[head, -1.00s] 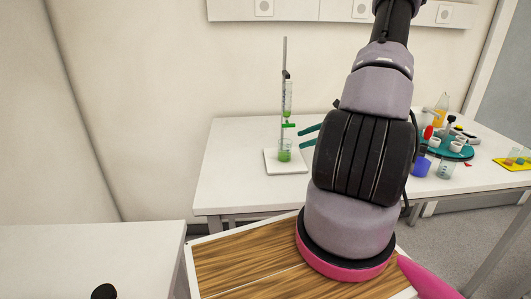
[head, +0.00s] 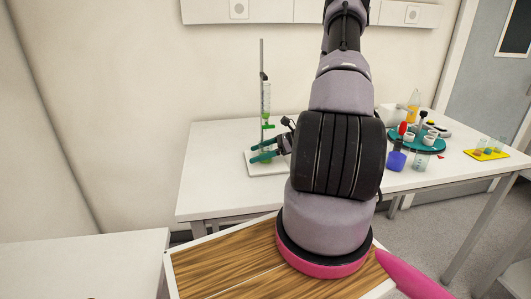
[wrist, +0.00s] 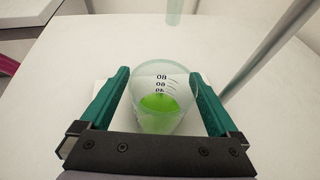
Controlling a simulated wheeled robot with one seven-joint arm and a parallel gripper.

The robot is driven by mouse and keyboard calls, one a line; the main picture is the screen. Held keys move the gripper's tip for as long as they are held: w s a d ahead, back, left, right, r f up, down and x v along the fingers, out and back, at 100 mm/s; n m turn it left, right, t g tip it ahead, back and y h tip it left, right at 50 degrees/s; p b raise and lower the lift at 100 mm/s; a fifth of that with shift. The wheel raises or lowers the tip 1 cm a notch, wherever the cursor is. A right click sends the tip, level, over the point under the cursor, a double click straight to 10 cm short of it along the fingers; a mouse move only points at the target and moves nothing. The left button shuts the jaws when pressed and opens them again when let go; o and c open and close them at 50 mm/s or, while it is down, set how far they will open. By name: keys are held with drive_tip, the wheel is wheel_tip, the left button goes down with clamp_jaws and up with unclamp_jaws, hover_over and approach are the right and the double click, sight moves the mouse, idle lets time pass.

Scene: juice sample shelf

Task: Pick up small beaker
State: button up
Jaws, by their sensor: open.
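The small beaker (wrist: 160,97) is clear, with dark graduation marks and green liquid inside. In the wrist view it stands upright between the two green fingers of my gripper (wrist: 160,95). The fingers are open, one on each side, with a narrow gap to the glass visible on at least the left. In the head view my gripper (head: 263,152) is at the stand's base, and its fingers largely hide the beaker.
A stand with a metal rod (head: 262,80) and a green-filled tube (head: 266,97) rises beside the beaker from a white base plate (head: 254,170). On the table's right are a blue container (head: 396,161), a teal round tray (head: 408,146) and a yellow tray (head: 485,155).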

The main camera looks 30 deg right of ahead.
sight(261, 142)
drive_tip(key=shift+a, duration=0.1)
clamp_jaws()
drive_tip(key=shift+r, duration=0.45)
drive_tip(key=r, duration=0.2)
drive_tip(key=shift+d+r, duration=0.25)
drive_tip(key=shift+r, duration=0.15)
drive_tip(key=s+d, duration=0.2)
drive_tip(key=d, duration=0.3)
drive_tip(key=s+d, duration=0.3)
drive_tip(key=d, duration=0.2)
drive_tip(key=s+d, duration=0.3)
drive_tip(key=d, duration=0.2)
drive_tip(key=shift+d+f, duration=0.1)
drive_tip(key=shift+d, duration=0.2)
